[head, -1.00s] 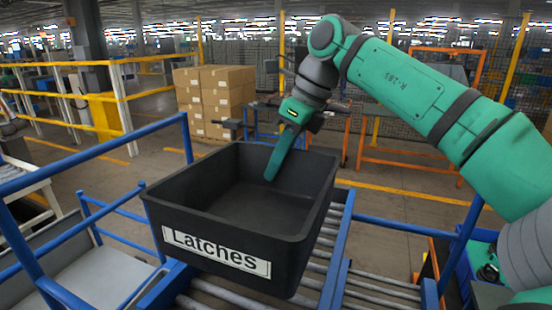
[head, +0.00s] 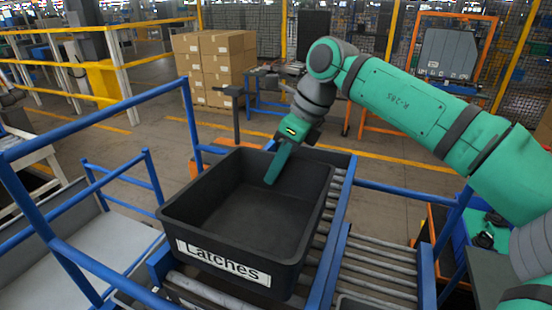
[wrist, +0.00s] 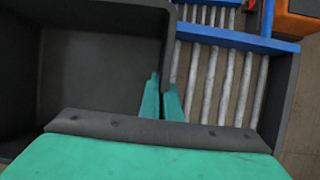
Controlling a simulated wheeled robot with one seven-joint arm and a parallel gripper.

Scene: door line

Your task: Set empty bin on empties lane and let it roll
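The black bin (head: 245,215) labelled "Latches" is upright and empty inside. It is over the roller lane (head: 325,215), between blue rails; whether its base rests fully on the rollers is hidden. My gripper (head: 276,165) points down at the bin's far wall, with one green finger visible inside the bin. In the wrist view, my gripper's fingers (wrist: 161,98) straddle the bin's wall (wrist: 150,15), one inside and one outside, closed on it. The bin's interior also fills the left of the wrist view.
Rollers (head: 375,265) continue to the right of a blue rail (head: 329,265). Blue railings (head: 95,120) and a grey platform (head: 75,260) stand at left. Stacked cartons (head: 215,65) are behind. A blue crate (head: 478,235) holding dark items is at far right.

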